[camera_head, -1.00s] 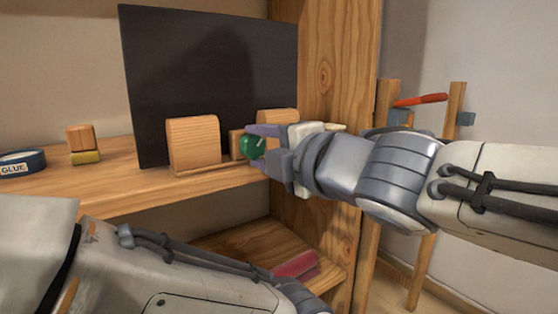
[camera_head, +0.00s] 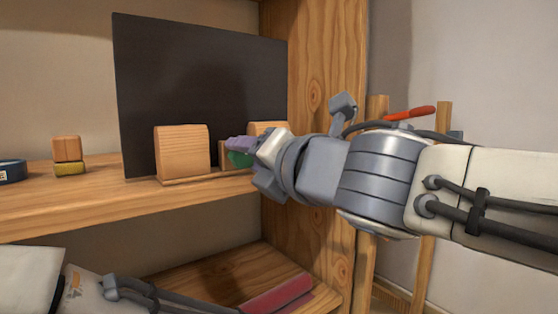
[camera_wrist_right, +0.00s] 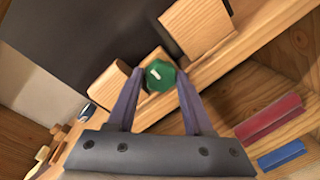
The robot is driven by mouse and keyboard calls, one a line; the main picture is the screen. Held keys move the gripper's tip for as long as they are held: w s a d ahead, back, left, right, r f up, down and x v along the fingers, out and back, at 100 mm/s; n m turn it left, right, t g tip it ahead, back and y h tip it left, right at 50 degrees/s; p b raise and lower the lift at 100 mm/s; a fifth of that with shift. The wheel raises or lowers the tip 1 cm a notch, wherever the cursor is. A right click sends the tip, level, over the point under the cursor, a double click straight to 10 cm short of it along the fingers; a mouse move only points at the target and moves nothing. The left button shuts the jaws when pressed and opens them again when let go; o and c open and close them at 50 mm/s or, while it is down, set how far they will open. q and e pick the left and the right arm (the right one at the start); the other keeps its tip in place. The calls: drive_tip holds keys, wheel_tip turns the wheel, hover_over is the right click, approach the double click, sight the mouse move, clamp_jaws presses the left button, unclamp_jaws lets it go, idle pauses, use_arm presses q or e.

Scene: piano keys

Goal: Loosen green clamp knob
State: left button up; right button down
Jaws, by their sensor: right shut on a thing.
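The green clamp knob (camera_head: 240,159) sits at the front of a small wooden clamp between two wooden blocks on the shelf. In the right wrist view the green knob (camera_wrist_right: 159,76) is round with a white mark on its face. My right gripper (camera_head: 238,150) reaches in from the right and is shut on the knob, with its purple fingers on either side of it. In the head view the fingers and wrist hide part of the knob. My left arm shows at the lower left of the head view, but its gripper is out of view.
A dark panel (camera_head: 195,80) stands behind the wooden blocks (camera_head: 182,152). A wood and yellow block stack (camera_head: 68,155) and a blue tape roll (camera_head: 12,171) are at the left. A red bar (camera_head: 277,293) lies on the lower shelf. A wooden upright (camera_head: 325,70) stands close to my right wrist.

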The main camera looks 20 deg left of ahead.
idle(0.3)
drive_tip(key=shift+c, duration=1.4)
unclamp_jaws()
